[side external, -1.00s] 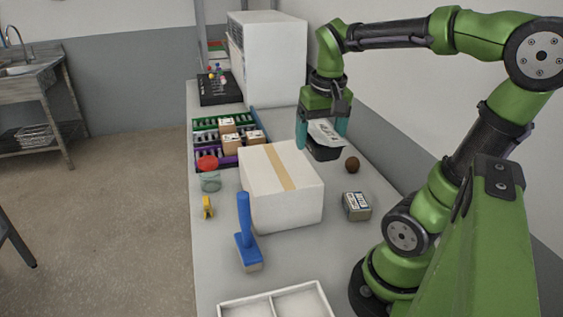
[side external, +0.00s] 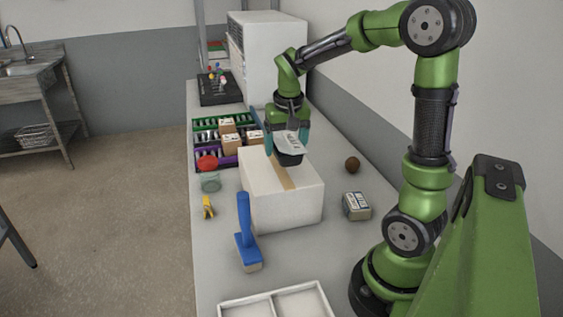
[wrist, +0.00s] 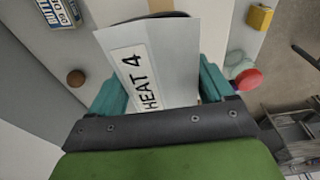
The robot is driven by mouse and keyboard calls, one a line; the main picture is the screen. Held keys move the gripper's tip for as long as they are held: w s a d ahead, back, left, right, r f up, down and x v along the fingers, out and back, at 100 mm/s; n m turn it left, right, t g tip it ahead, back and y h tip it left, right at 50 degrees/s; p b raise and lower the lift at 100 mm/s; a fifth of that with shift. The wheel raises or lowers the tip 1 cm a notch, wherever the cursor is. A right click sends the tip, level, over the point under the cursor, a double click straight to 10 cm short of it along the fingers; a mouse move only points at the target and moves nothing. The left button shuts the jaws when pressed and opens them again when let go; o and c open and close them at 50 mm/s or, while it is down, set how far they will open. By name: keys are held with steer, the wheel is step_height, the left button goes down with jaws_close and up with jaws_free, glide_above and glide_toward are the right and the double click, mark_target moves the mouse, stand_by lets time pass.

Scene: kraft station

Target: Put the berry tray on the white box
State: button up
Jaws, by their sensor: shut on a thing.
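The berry tray (side external: 289,156) is a black tray with a pale printed label on top. My gripper (side external: 287,142) is shut on the tray, with a teal finger at each side. The white box (side external: 285,205) has a tan tape strip along its top. The tray appears over the far part of the box top; I cannot tell whether it touches. In the wrist view the tray hides much of the box.
A brown ball (side external: 352,164) and a small labelled box (side external: 356,206) lie right of the white box. A blue-handled tool (side external: 246,235), a yellow item (side external: 208,207) and a red-topped pale green item (side external: 210,182) are left. Crates with cartons (side external: 231,143) stand behind. A divided white tray (side external: 277,304) is in front.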

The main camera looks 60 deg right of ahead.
mark_target(278, 137)
steer(key=w, duration=0.1)
steer(key=w+d, duration=0.1)
steer(key=shift+w+d+f, duration=0.15)
steer(key=shift+w, duration=0.25)
steer(key=shift+w+d+f, duration=0.1)
steer(key=shift+w+f, duration=0.05)
steer(key=shift+f, duration=0.75)
steer(key=shift+w+d+f, duration=0.1)
steer(key=shift+w+f, duration=0.05)
steer(key=shift+f, duration=0.75)
steer(key=o, duration=1)
steer(key=shift+a+f, duration=0.1)
steer(key=shift+f, duration=0.05)
